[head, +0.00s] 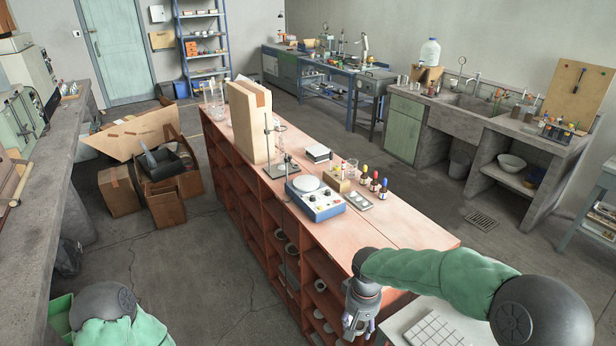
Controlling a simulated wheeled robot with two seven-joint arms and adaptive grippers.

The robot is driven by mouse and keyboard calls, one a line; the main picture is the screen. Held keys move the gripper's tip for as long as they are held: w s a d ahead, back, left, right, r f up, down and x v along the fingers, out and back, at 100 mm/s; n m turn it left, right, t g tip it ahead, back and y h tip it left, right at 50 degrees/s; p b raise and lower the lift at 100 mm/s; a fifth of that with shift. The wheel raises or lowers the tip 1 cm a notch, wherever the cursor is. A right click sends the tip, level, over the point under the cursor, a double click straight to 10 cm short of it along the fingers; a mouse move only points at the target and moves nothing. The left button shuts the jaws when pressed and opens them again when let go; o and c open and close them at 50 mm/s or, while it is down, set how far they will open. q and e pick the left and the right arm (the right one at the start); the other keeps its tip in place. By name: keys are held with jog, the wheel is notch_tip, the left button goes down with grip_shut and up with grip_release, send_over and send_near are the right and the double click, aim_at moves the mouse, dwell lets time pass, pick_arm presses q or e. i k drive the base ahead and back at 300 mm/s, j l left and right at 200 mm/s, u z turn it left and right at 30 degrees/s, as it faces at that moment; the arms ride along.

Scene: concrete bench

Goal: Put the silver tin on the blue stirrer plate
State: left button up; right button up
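The blue stirrer plate (318,205) stands on the red-brown bench, with a pale round top and knobs on its front. A flat silver piece (360,202) lies just to its right on the bench, beside small dropper bottles; it looks like the silver tin, but it is too small to be sure. My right gripper (358,326) hangs by the bench's near end, pointing down, well apart from both. Its fingers look spread, with nothing visible between them. My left arm shows only at the bottom left; its gripper is out of view.
On the bench, a stand with a rod (268,150), tall tan boards (247,120), a small white-topped box (318,153) and dropper bottles (374,182) surround the stirrer. The bench top (400,228) is clear toward its near end. A white table (470,325) stands at bottom right.

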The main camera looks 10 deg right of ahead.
aim_at(306, 182)
jog(key=i+j+z, duration=0.2)
jog(key=i+j, duration=0.5)
jog(key=i+j+z, duration=0.25)
jog(key=i+j, duration=0.4)
jog(key=j, duration=0.15)
